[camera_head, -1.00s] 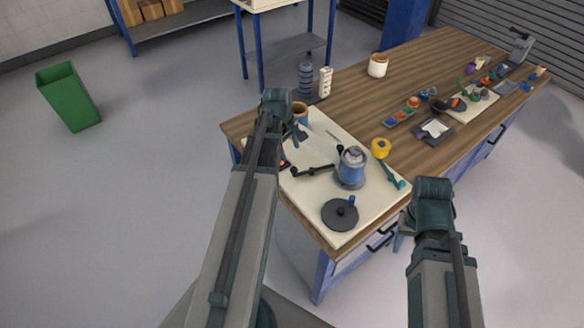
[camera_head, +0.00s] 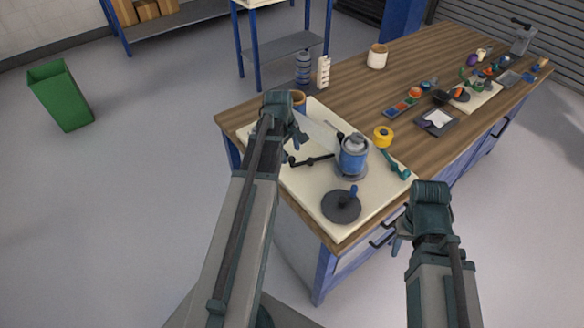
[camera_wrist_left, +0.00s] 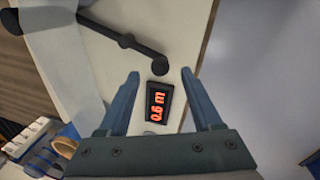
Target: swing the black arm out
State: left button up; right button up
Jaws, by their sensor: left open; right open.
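The black arm (camera_head: 311,160) is a thin bar with round knobs, lying over the cream board (camera_head: 300,185) left of the blue-grey canister (camera_head: 353,157). In the left wrist view the black arm (camera_wrist_left: 125,40) runs from the upper left down to a round end knob. My left gripper (camera_head: 294,138) is over the board's left part; in its wrist view the gripper (camera_wrist_left: 160,76) is open and empty, its fingertips either side of and just below that knob in the picture. Contact cannot be told. My right gripper (camera_head: 432,197) is open, off the bench's front edge.
A black disc (camera_head: 341,206) with a blue knob is at the board's front. A yellow roll (camera_head: 383,136) and teal handle (camera_head: 396,165) lie right of the canister.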

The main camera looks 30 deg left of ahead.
aim_at(292, 159)
pick_arm(q)
jog(key=f+b, duration=0.3)
jog(key=w+f+b, duration=0.1)
jog(key=f, duration=0.1)
jog(key=shift+d+f, duration=0.1)
jog(key=shift+f, duration=0.15)
jog(key=shift+r, duration=0.1)
jog(key=shift+c, duration=0.3)
jog(key=c, duration=1)
jog(key=shift+s+d, duration=0.1)
jog(key=shift+s, duration=0.05)
